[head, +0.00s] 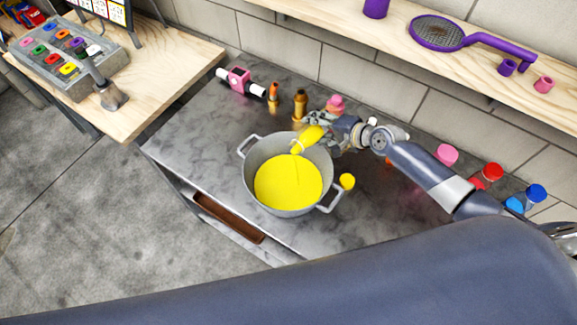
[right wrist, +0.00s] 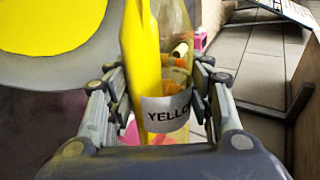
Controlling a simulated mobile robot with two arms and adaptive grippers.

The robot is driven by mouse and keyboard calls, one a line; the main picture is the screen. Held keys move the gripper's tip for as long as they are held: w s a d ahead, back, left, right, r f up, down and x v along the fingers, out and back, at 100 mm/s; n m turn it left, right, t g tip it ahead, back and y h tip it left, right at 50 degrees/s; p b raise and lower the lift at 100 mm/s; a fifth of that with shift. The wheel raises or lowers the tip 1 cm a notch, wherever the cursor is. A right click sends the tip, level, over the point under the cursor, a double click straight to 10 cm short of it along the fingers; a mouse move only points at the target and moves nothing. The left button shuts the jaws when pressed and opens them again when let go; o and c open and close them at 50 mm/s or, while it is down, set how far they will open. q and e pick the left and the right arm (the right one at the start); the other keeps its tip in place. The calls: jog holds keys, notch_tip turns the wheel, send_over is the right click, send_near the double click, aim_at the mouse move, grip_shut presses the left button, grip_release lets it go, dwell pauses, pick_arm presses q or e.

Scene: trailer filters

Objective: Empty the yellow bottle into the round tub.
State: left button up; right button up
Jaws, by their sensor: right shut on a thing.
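The round tub (head: 248,172) is a grey metal pot with two handles on the dark counter. Bright yellow liquid covers its inside, and the tub also shows in the right wrist view (right wrist: 60,88). My right gripper (head: 318,128) is shut on the yellow bottle (head: 309,138), tilted over the tub's far rim. A thin yellow stream runs from its mouth into the tub. In the right wrist view the bottle (right wrist: 168,110) sits between the fingers (right wrist: 160,110). Its label reads "YELLO", and the glass looks partly clear. My left gripper is out of view.
A yellow cap (head: 347,181) is by the tub's right handle. Orange (head: 273,92) and brown-gold (head: 300,103) bottles stand behind the tub. Red (head: 487,176) and blue (head: 536,196) topped containers are at right. A shelf holds a purple strainer (head: 437,32). The counter left of the tub is clear.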

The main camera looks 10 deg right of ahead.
jog(key=shift+s+a+r, duration=0.2)
jog(key=shift+s, duration=0.05)
jog(key=shift+w+d+f, duration=0.15)
jog(key=shift+w, duration=0.1)
